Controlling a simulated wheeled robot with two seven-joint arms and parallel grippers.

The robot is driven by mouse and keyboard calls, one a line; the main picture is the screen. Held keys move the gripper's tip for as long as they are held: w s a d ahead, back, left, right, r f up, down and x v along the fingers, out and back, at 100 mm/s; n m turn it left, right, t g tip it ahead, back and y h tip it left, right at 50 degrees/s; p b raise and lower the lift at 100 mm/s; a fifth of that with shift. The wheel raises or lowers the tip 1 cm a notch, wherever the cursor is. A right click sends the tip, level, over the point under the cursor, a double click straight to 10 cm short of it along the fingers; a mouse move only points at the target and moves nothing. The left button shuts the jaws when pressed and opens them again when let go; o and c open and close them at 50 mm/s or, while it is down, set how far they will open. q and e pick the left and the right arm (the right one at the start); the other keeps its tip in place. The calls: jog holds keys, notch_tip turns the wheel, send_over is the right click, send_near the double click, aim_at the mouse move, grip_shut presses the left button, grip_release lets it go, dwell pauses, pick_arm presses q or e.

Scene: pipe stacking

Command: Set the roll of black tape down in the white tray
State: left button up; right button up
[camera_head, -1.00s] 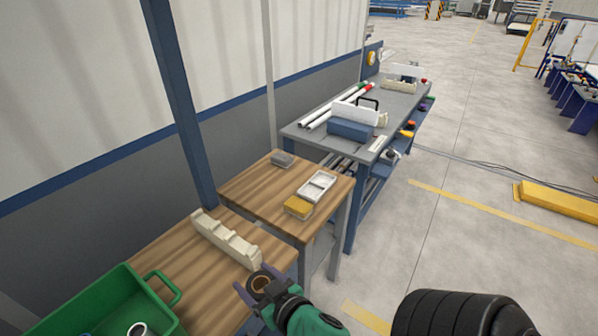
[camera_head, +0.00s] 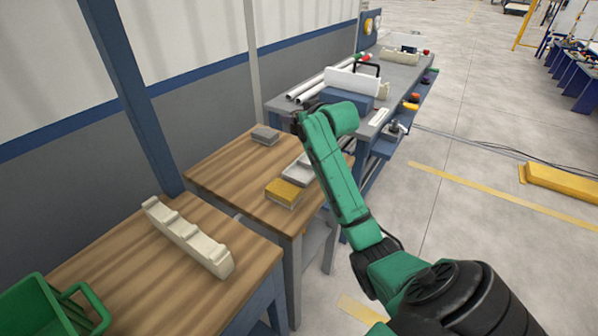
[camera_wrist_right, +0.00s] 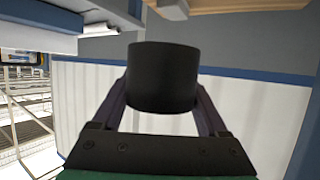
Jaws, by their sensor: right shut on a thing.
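The roll of black tape (camera_wrist_right: 162,75) is between the two fingers of my right gripper (camera_wrist_right: 162,95) in the right wrist view, and the gripper is shut on it. In the head view my right arm reaches over the second wooden table, and its wrist end (camera_head: 300,121) is above and behind the white tray. The white tray (camera_head: 296,170) lies on that table, its right part hidden by my green arm. The tape cannot be made out in the head view. My left gripper is not in view.
A yellow-topped box (camera_head: 284,192) sits just in front of the tray, and a grey block (camera_head: 265,135) lies behind it. A cream notched rack (camera_head: 188,238) and a green crate (camera_head: 40,310) are on the nearer table. A blue box (camera_head: 345,98) stands on the workbench beyond.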

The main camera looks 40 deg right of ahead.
aim_at(297, 171)
notch_tip(297, 171, down, 16)
jog(key=shift+a+f, duration=0.1)
jog(key=o, duration=1.3)
jog(key=shift+o, duration=0.2)
jog(key=v, duration=1.2)
jog(key=shift+s, duration=0.1)
